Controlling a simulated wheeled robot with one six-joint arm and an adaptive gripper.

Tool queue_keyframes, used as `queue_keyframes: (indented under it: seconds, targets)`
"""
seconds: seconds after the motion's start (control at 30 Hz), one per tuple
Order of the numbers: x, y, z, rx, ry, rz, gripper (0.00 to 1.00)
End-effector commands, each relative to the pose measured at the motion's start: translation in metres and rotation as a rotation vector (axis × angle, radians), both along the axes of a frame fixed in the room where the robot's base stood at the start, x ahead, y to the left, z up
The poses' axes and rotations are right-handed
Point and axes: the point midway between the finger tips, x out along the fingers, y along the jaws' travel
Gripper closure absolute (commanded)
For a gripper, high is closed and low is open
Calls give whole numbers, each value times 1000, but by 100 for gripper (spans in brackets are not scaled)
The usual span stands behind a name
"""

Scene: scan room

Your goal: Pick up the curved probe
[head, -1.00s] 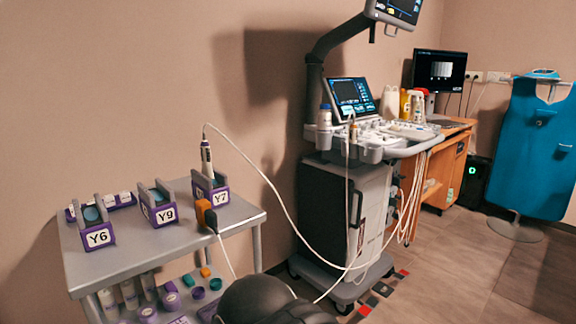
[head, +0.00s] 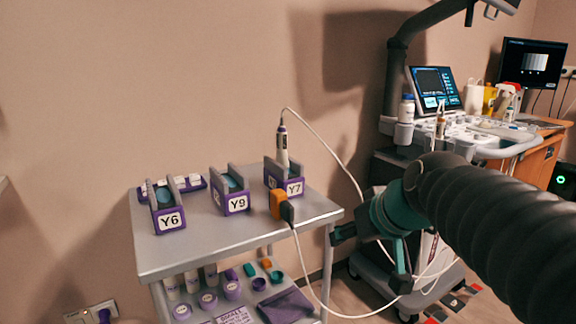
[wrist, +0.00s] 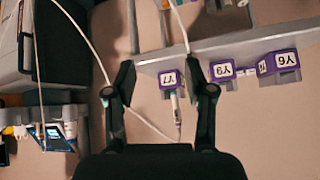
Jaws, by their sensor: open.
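A slim white-and-purple probe (head: 282,143) stands upright in the Y7 holder (head: 290,188), a white cable arching from its top. It also shows in the wrist view (wrist: 175,104). A blocky orange-and-black piece (head: 281,206) with its own white cable sits on the cart in front of Y7. I cannot tell which of these is the curved probe. My gripper (head: 372,260) is at the right of the cart, open and empty, apart from both. In the wrist view its fingers (wrist: 158,78) are spread, with the Y7 holder showing beyond, between them.
The Y6 (head: 170,219) and Y9 (head: 235,203) holders stand left on the grey cart (head: 200,258). A purple rack (head: 193,184) is behind them. The ultrasound machine (head: 385,170) stands right. Cables hang between it and the cart.

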Motion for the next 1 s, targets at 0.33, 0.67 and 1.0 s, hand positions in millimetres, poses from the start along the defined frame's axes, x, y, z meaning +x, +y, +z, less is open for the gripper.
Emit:
queue_keyframes:
  seconds: [0.33, 0.67, 1.0]
  targets:
    - [169, 63, 67, 89, -299, 200, 46]
    - [233, 86, 89, 108, -433, 253, 46]
    - [276, 115, 69, 109, -434, 254, 46]
